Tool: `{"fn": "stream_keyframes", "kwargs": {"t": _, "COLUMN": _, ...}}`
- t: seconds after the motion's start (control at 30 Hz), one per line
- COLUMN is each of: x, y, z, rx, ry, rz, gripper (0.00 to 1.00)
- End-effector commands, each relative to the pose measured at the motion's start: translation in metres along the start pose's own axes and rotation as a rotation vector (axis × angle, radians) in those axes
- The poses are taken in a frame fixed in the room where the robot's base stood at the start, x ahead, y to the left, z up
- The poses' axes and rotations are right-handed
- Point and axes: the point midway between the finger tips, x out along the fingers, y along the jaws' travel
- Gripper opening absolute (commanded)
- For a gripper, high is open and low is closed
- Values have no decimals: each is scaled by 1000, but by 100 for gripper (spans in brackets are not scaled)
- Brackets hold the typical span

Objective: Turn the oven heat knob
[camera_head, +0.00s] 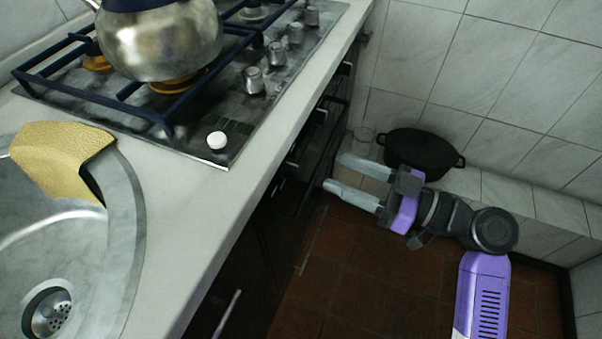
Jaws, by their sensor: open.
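The oven front (322,148) is a dark panel below the counter edge, seen at a steep angle. Small knob-like parts stick out from it, one higher up (319,115) and one lower down (292,164). I cannot tell which of them is the heat knob. My gripper (336,172) is open and empty, with its two pale fingers apart and pointing left toward the oven front. Its fingertips look close to the panel, but I cannot tell whether they touch it.
A gas hob with several metal knobs (253,80) and a white round knob (216,140) is on the counter (190,195). A kettle (165,40) stands on the hob. A black pot (420,151) is on the ledge behind my gripper. A yellow cloth (55,155) hangs at the sink.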

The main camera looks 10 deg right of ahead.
Motion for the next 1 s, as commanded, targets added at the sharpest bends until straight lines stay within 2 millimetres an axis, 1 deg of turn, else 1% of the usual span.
{"fn": "stream_keyframes", "kwargs": {"t": 0.03, "x": 0, "y": -11, "z": 1, "rx": -28, "ry": 0, "rz": -44, "gripper": 52}}
{"fn": "stream_keyframes", "kwargs": {"t": 0.1, "x": 0, "y": -20, "z": 2, "rx": -70, "ry": -5, "rz": -82, "gripper": 52}}
{"fn": "stream_keyframes", "kwargs": {"t": 0.13, "x": 0, "y": -21, "z": 3, "rx": -81, "ry": -9, "rz": -87, "gripper": 52}}
{"fn": "stream_keyframes", "kwargs": {"t": 0.27, "x": 8, "y": -22, "z": 4, "rx": -99, "ry": -10, "rz": -88, "gripper": 52}}
{"fn": "stream_keyframes", "kwargs": {"t": 0.37, "x": 22, "y": -24, "z": 5, "rx": -98, "ry": -10, "rz": -89, "gripper": 52}}
{"fn": "stream_keyframes", "kwargs": {"t": 0.5, "x": 44, "y": -25, "z": 5, "rx": -97, "ry": -10, "rz": -88, "gripper": 52}}
{"fn": "stream_keyframes", "kwargs": {"t": 0.7, "x": 69, "y": -27, "z": 6, "rx": -95, "ry": -11, "rz": -85, "gripper": 52}}
{"fn": "stream_keyframes", "kwargs": {"t": 0.83, "x": 76, "y": -27, "z": 6, "rx": -96, "ry": -11, "rz": -83, "gripper": 52}}
{"fn": "stream_keyframes", "kwargs": {"t": 1.0, "x": 78, "y": -27, "z": 5, "rx": -95, "ry": -11, "rz": -82, "gripper": 52}}
